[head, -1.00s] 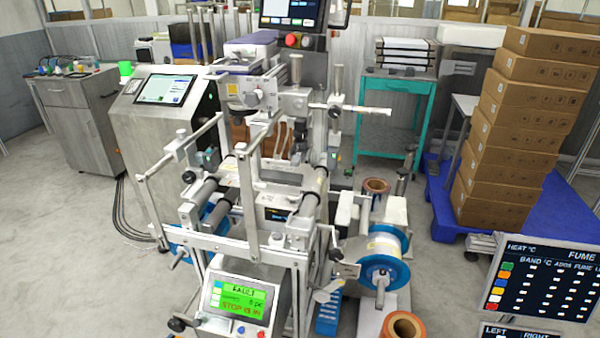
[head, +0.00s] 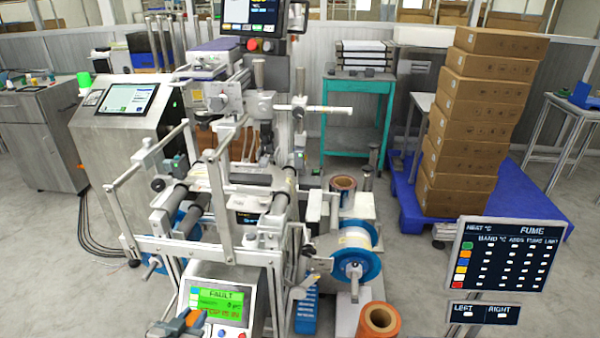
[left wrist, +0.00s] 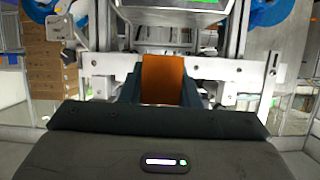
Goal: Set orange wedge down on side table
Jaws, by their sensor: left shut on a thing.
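My left gripper (head: 182,324) shows at the bottom edge of the head view, in front of the label machine's fault screen. In the left wrist view, the orange wedge (left wrist: 163,79) sits between the two dark blue-grey fingers, which are shut on it. The wedge is held up in front of the machine frame, with no table under it in view. A grey cabinet table (head: 40,128) stands at far left, and a small light table (head: 572,112) at far right. I cannot tell which is the side table. My right gripper is not in view.
The label machine (head: 240,190) fills the middle, with bars and blue reels (head: 357,263) jutting out. A teal stand (head: 352,120) is behind it. Stacked cartons (head: 470,130) stand on a blue pallet (head: 545,215). A panel (head: 510,257) is at lower right.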

